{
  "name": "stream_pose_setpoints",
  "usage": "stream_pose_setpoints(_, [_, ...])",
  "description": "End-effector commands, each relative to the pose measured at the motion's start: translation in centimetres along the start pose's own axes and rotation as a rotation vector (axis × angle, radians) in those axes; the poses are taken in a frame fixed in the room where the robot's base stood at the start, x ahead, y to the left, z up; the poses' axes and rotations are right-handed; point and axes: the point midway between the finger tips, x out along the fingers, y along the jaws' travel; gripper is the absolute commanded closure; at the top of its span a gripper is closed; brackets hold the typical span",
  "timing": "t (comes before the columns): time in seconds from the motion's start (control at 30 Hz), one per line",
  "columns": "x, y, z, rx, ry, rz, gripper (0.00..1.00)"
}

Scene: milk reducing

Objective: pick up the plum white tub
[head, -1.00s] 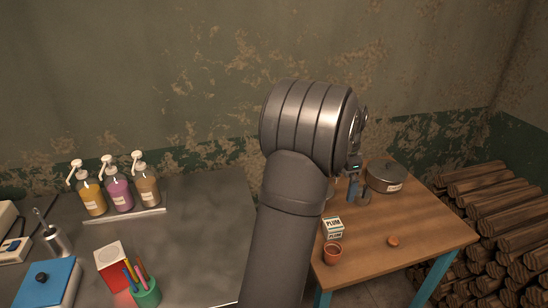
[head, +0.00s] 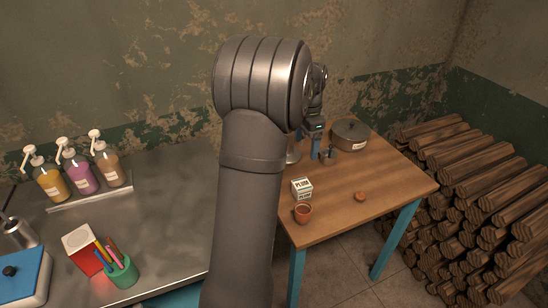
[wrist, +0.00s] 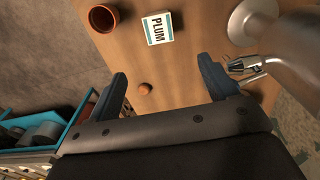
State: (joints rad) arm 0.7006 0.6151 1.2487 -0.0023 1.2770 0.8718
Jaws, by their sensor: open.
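The plum white tub (head: 301,189) is a small white box-shaped tub with dark "PLUM" lettering and a teal edge. It stands on the wooden table (head: 345,205), behind a terracotta cup (head: 303,213). In the wrist view the tub (wrist: 158,28) is at the top centre, ahead of my fingertips and apart from them. My gripper (wrist: 163,68) is open and empty, its two blue fingers spread over the table. In the head view my gripper (head: 322,152) is over the table's back part, beyond the tub and to its right.
The cup (wrist: 103,17) is left of the tub in the wrist view. A small orange-brown round object (head: 360,197) lies right of the tub. A lidded pot (head: 351,134) stands at the back. A pale round-based stand (head: 293,152) is behind the tub. Firewood (head: 480,180) is stacked right.

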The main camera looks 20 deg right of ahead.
Motion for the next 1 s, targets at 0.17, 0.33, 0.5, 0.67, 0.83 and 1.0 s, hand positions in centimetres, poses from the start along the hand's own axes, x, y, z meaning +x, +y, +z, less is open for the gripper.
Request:
stream_pose_setpoints(0.17, [1.2,-0.1,1.9,0.029,0.110,0.038,0.22])
stream_pose_setpoints(0.33, [2.5,-0.3,4.3,0.058,0.293,0.040,0.22])
stream_pose_setpoints(0.5, [3.1,-0.6,5.4,0.064,0.383,0.016,0.22])
stream_pose_setpoints(0.67, [5.2,-0.5,4.6,0.067,0.391,0.015,0.22])
stream_pose_setpoints(0.83, [8.7,-0.4,3.2,0.067,0.390,0.016,0.22])
stream_pose_setpoints(1.0, [12.0,-0.3,1.9,0.066,0.389,0.015,0.22])
